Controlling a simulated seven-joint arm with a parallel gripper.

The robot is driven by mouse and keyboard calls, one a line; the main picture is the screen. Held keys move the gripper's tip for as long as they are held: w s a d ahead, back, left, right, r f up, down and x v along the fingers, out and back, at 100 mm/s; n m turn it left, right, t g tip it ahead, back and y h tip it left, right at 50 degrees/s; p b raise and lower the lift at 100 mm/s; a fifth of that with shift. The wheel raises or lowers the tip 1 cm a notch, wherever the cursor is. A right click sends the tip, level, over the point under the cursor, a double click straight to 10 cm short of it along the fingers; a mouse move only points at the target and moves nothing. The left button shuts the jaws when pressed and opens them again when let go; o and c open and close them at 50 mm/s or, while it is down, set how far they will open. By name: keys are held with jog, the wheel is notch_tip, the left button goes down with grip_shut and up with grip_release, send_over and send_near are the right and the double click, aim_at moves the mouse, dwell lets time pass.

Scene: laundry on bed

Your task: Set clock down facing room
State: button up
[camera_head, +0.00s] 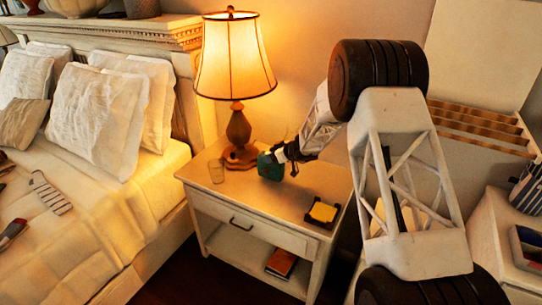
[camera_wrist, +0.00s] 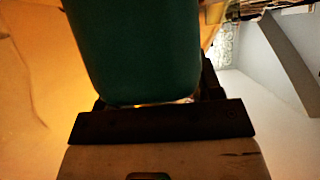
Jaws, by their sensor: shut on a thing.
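A small teal clock (camera_head: 270,166) is at the nightstand top (camera_head: 290,199), just right of the lamp base. My gripper (camera_head: 279,153) is shut on it from the upper right. In the wrist view the clock's teal body (camera_wrist: 135,50) fills the upper middle, above the dark gripper bar (camera_wrist: 160,121). I cannot tell whether the clock touches the nightstand top. Its face is not clearly visible, so its facing is unclear.
A lit lamp (camera_head: 237,130) stands close at the clock's left. A clear glass (camera_head: 216,171) is farther left, and a dark tray with a yellow pad (camera_head: 323,212) is at front right. The front middle top is clear. A bed (camera_head: 90,220) is at left.

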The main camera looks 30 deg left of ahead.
jog(key=shift+f, duration=0.1)
jog(key=o, duration=1.5)
jog(key=shift+o, duration=0.2)
jog(key=shift+f, duration=0.1)
jog(key=v, duration=0.8)
